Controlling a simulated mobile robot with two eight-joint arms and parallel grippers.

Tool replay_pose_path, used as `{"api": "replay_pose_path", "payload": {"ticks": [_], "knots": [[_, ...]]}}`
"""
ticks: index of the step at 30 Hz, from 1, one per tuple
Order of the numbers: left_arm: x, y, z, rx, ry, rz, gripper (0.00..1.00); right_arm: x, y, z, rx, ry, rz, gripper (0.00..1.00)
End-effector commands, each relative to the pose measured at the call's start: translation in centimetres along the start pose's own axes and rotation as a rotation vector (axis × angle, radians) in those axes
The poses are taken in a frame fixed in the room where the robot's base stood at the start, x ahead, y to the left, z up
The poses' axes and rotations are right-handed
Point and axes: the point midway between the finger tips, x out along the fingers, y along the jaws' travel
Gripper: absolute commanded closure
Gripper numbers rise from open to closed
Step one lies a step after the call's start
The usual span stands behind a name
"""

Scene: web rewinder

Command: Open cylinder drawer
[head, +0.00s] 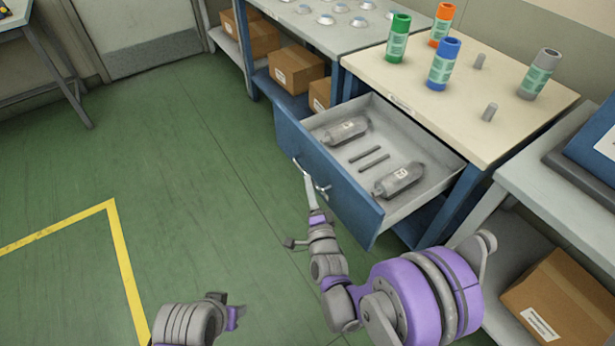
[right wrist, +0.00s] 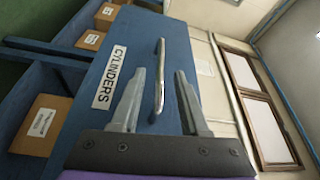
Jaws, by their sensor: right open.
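The blue cylinder drawer (head: 345,197) stands pulled out from under the cream-topped bench in the head view, its inside showing. Two grey cylinders (head: 346,130) (head: 399,180) and two thin dark rods (head: 369,157) lie in it. My right gripper (head: 310,188) is at the metal bar handle on the drawer front. In the right wrist view its two fingers (right wrist: 160,105) are apart, one on each side of the handle (right wrist: 159,72), with gaps showing. The "CYLINDERS" label (right wrist: 110,77) is beside the handle. My left gripper (head: 233,312) is low in the head view, away from the drawer; its jaws are unclear.
Green, orange, blue and grey-topped tubes (head: 444,63) stand on the bench top (head: 420,105) with short grey pegs. Cardboard boxes (head: 297,70) sit on shelves at the left, and another box (head: 565,297) at the lower right. The green floor (head: 190,190) before the drawer is clear.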

Motion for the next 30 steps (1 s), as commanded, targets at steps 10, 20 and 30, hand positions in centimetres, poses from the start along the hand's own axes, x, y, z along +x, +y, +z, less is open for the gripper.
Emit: {"api": "replay_pose_path", "payload": {"ticks": [10, 20, 30], "knots": [[-0.2, 0.0, -0.1, 0.000, 0.001, 0.000, 0.50, -5.5, 0.0, 0.0, 0.000, -0.001, 0.000, 0.55], [-0.2, 0.0, -0.1, 0.000, 0.001, 0.000, 0.50, -6.0, 0.0, 0.0, 0.000, 0.000, 0.000, 0.55], [-0.2, 0.0, -0.1, 0.000, 0.001, 0.000, 0.50, -6.0, 0.0, 0.0, 0.000, 0.000, 0.000, 0.55]]}}
